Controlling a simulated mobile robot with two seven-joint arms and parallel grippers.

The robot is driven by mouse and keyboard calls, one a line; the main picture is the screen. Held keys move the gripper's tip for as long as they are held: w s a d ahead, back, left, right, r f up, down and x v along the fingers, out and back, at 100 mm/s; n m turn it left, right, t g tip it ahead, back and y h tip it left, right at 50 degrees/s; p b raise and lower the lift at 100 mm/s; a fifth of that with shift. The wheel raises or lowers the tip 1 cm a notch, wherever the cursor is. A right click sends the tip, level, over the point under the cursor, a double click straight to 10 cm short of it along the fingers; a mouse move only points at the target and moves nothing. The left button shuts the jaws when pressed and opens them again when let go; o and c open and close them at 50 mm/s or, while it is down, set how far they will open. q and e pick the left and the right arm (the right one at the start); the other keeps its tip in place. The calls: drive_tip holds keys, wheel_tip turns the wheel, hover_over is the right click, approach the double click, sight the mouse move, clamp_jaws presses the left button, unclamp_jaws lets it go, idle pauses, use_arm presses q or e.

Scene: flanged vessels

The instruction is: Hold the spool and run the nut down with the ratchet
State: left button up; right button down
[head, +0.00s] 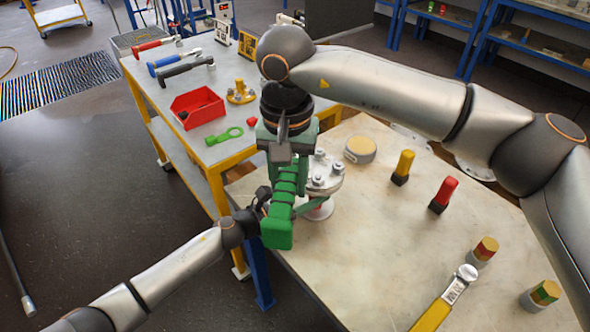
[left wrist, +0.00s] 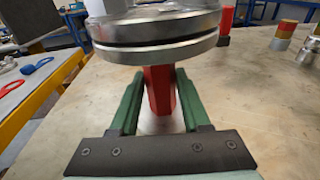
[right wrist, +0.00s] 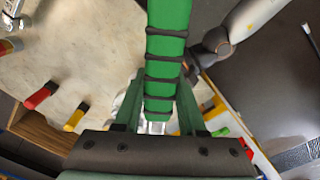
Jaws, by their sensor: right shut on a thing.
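The spool shows in the head view as a round metal flange (head: 325,176) with several bolts and nuts, above a red neck and pale foot. In the left wrist view its flange (left wrist: 150,42) overhangs the red neck (left wrist: 160,90). My left gripper (left wrist: 160,85) has one green finger on each side of this neck; I cannot tell whether both touch. My right gripper (right wrist: 160,105) is shut on the ratchet's green, black-ringed handle (right wrist: 165,55). In the head view the handle (head: 278,232) hangs beside the flange, towards me. The ratchet's working end is mostly hidden by my right gripper.
On the bench stand a round tan-topped can (head: 360,149), yellow and red handles (head: 444,192), striped cylinders (head: 485,250) and a yellow-handled tool (head: 435,312). The bench middle is clear.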

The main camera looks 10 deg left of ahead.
use_arm(q)
drive_tip(key=o, duration=0.5)
drive_tip(key=shift+s+a, duration=0.1)
